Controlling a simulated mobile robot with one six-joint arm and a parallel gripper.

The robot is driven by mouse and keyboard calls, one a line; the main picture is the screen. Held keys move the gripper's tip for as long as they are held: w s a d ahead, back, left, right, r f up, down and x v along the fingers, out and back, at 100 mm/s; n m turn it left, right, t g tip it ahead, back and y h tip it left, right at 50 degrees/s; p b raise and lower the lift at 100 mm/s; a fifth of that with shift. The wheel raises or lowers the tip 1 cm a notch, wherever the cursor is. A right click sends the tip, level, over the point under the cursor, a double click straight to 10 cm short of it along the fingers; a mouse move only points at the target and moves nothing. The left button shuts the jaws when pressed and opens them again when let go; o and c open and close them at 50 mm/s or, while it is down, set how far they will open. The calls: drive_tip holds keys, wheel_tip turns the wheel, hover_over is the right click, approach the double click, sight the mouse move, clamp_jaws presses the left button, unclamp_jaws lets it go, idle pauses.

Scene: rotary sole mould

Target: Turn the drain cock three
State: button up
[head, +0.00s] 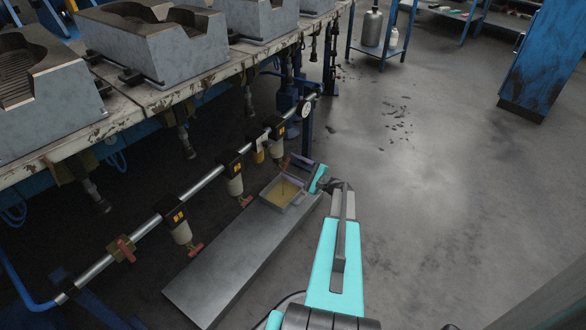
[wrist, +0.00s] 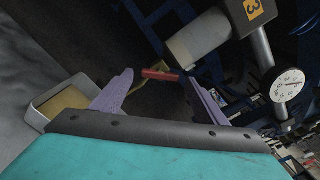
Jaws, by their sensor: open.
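Drain cock three has a small red handle (wrist: 160,74) on a brass stem, below a pale filter bowl (wrist: 198,40) on a black unit labelled 3 (wrist: 254,8). In the head view the red handle (head: 285,162) shows small, just left of my gripper (head: 302,163). My gripper is open, with its purple fingers apart and nothing held. In the wrist view the red handle appears between the two fingertips. I see no contact, and the depth between tips and handle is unclear. The handle lies roughly crosswise in that view.
A tray (head: 268,201) of yellowish liquid sits on a grey metal slab (head: 225,270) below the pipe (head: 205,182). Other red cocks (head: 194,249) hang along the pipe. A round gauge (wrist: 288,84) is close right of my fingers. A mould bench (head: 120,103) overhangs left; open floor lies right.

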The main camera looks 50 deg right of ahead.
drive_tip(key=shift+w, duration=0.25)
drive_tip(key=shift+c, duration=0.4)
